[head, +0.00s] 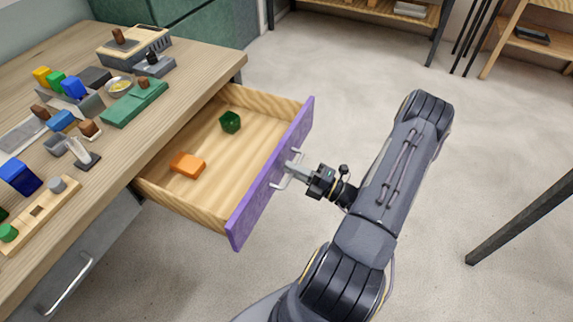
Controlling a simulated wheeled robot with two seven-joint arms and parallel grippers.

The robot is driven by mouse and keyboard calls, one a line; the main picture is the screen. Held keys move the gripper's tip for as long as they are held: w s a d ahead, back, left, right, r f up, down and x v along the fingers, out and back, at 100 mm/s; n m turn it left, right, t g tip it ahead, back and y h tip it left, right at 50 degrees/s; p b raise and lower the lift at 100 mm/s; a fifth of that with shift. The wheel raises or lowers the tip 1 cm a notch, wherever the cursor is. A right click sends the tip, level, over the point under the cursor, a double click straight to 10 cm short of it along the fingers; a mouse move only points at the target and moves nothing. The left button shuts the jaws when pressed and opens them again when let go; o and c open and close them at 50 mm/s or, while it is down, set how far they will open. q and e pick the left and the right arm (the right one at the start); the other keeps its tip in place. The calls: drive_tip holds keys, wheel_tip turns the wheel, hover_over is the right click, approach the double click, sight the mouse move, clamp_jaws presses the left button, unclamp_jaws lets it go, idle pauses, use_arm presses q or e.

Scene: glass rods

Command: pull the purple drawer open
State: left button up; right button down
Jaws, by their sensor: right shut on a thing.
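The purple drawer (247,212) stands pulled out from under the wooden tabletop, its wooden inside showing. An orange block (187,165) and a dark green block (230,122) lie on its floor. A pale metal handle (280,185) sits on the outer side of the purple front. My right gripper (297,171) is shut on the handle, coming from the right of the drawer front. The fingertips are small in the picture and partly merge with the handle. My left gripper does not show.
The wooden table (205,62) carries many small things: a green tray (135,104), a blue block (18,176) and a wooden peg board (38,213). A grey drawer with a metal handle (67,285) is below. A dark table leg (520,218) stands at the right.

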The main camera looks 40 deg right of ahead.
drive_tip(key=shift+s+d, duration=0.2)
drive_tip(key=shift+s, duration=0.3)
drive_tip(key=c, duration=1.6)
unclamp_jaws()
drive_tip(key=shift+c, duration=0.2)
drive_tip(key=v, duration=0.8)
drive_tip(key=shift+w, duration=0.1)
